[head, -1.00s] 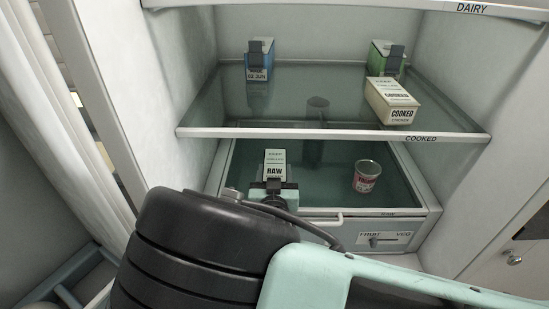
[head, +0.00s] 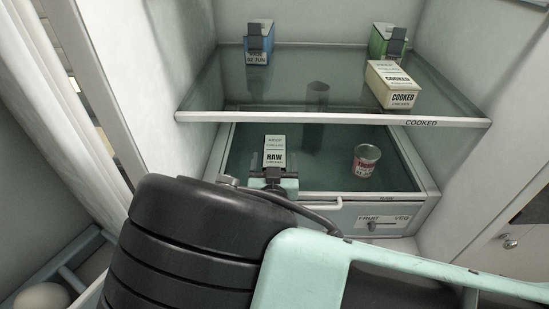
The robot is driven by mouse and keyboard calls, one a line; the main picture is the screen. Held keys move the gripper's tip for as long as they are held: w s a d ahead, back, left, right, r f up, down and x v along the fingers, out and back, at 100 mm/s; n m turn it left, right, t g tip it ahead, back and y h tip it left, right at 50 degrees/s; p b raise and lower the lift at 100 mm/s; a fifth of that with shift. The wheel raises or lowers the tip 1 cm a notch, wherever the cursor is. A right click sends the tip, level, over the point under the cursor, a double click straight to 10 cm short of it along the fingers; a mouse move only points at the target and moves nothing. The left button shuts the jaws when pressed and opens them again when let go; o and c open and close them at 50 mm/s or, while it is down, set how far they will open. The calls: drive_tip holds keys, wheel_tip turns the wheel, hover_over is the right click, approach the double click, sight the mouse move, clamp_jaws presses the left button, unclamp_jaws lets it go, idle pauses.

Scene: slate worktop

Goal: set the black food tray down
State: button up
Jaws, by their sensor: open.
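My arm hides what lies below.
A red and white can (head: 366,161) stands right of the gripper. A glass shelf (head: 230,98) marked COOKED is above, with a COOKED pack (head: 391,86), a blue carton (head: 258,43) and a green carton (head: 386,43). A drawer (head: 384,220) marked FRUIT and VEG lies below.

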drive_tip(key=s, duration=1)
drive_tip(key=shift+s+a+p, duration=0.15)
drive_tip(key=shift+s+p, duration=0.2)
